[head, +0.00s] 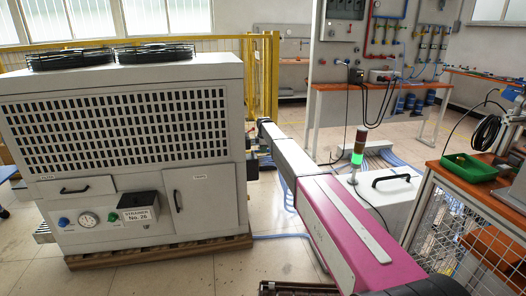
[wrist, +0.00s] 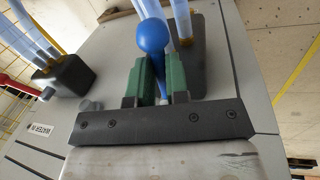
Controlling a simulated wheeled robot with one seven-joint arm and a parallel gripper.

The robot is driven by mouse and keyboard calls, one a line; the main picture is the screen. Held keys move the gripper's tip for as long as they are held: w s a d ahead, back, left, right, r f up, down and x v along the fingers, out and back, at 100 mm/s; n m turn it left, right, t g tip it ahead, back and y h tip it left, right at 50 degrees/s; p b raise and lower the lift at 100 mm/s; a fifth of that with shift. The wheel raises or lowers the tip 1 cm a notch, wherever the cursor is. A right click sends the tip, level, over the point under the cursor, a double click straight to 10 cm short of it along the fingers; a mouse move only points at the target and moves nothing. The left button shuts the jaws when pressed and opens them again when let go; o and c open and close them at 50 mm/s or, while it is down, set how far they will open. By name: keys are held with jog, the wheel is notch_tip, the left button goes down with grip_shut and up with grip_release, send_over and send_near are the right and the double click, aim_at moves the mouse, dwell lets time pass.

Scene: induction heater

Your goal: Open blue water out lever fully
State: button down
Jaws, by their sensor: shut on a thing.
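The blue lever (wrist: 152,36) shows in the wrist view, with a round blue knob and a narrow stem. My gripper (wrist: 159,68) has its green fingers on both sides of the stem, shut on it just below the knob. The lever's base and pivot are hidden behind the fingers and the palm. Clear blue-tinted hoses run from dark fittings beside the lever, on a grey panel (wrist: 235,75). In the head view my arm reaches to the right side of the large grey chiller cabinet (head: 150,150), and the lever and fingers cannot be made out there.
In the head view, a signal light (head: 358,150) glows green right of my arm. A workbench with a green tray (head: 462,168) stands at the right.

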jog(key=shift+w+n, duration=0.35)
jog(key=shift+n, duration=0.25)
jog(key=c, duration=1.1)
grip_release()
jog(key=shift+r, duration=0.1)
notch_tip(320, 180, up, 10)
jog(key=s, duration=0.2)
jog(key=shift+d+r, duration=0.2)
jog(key=shift+d, duration=0.05)
